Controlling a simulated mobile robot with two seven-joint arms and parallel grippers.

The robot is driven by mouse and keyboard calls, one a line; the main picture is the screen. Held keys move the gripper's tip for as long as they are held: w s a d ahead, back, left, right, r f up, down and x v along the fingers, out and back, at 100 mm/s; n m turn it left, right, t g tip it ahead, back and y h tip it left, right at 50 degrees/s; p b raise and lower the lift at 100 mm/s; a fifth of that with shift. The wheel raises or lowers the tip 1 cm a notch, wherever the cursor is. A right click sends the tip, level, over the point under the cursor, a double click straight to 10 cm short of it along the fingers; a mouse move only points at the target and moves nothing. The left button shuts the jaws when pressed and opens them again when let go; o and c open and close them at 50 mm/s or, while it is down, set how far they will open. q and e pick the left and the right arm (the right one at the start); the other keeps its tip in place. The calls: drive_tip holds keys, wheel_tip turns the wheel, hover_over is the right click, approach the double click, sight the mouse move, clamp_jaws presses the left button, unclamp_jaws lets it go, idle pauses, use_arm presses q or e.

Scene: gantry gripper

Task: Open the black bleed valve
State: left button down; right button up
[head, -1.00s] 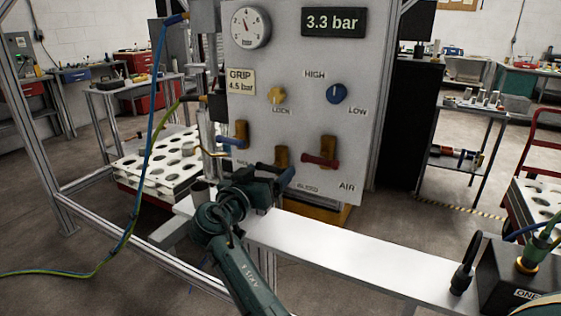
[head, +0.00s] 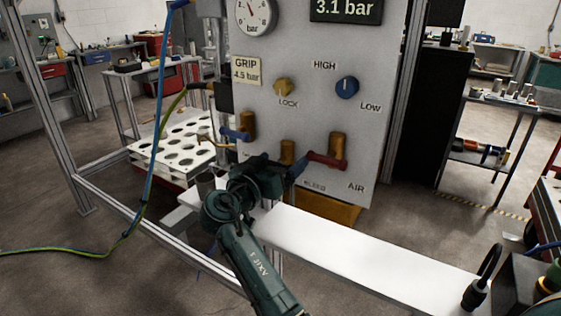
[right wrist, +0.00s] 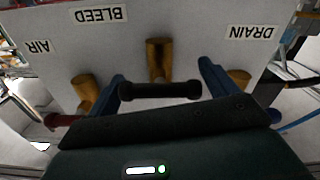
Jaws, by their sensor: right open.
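The black bleed valve has a brass body (head: 287,151) low on the grey panel; in the head view its handle is mostly hidden behind my right gripper (head: 277,170). In the right wrist view, which is upside down, its black bar handle (right wrist: 160,91) lies crosswise over the brass stem below the BLEED label. My right gripper (right wrist: 162,88) is open, with one blue finger near each end of the handle. I cannot tell whether either finger touches it. My left gripper is not in view.
The red AIR valve handle (head: 327,161) is close on the right, and the blue DRAIN valve handle (head: 235,134) is close on the left. A display (head: 346,10) reads 3.1 bar. A white beam (head: 345,250) runs below the panel. Hoses (head: 155,130) hang on the left.

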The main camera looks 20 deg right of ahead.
drive_tip(key=c, duration=0.7)
drive_tip(key=shift+o, duration=0.2)
drive_tip(key=n, duration=0.5)
drive_tip(key=shift+n, duration=0.4)
drive_tip(key=o, duration=0.7)
drive_tip(key=shift+c, duration=0.2)
